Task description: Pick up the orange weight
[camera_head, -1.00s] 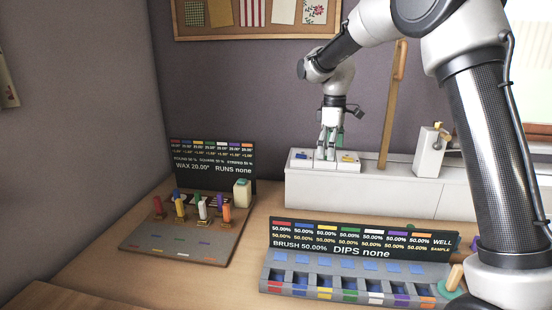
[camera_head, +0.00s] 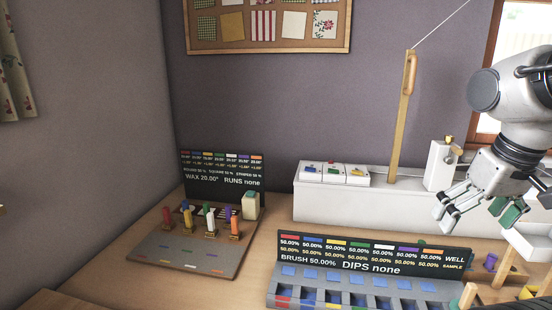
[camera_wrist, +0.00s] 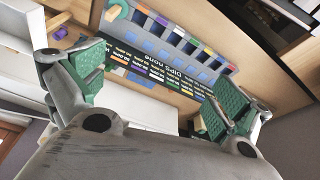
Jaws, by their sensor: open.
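My gripper (camera_head: 478,215) is open and empty at the right of the head view, in front of the white ledge and above the right end of the dip tray. Its two green-padded fingers stand wide apart in the wrist view (camera_wrist: 155,95). I cannot single out an orange weight for sure. An orange upright piece (camera_head: 235,223) stands on the wax board (camera_head: 165,248) at the left, far from my gripper. Small yellow-orange things (camera_head: 529,291) show at the lower right edge, partly cut off.
The dip tray (camera_head: 272,262) with colored wells stands on the table at front centre. Table between board and tray is clear.

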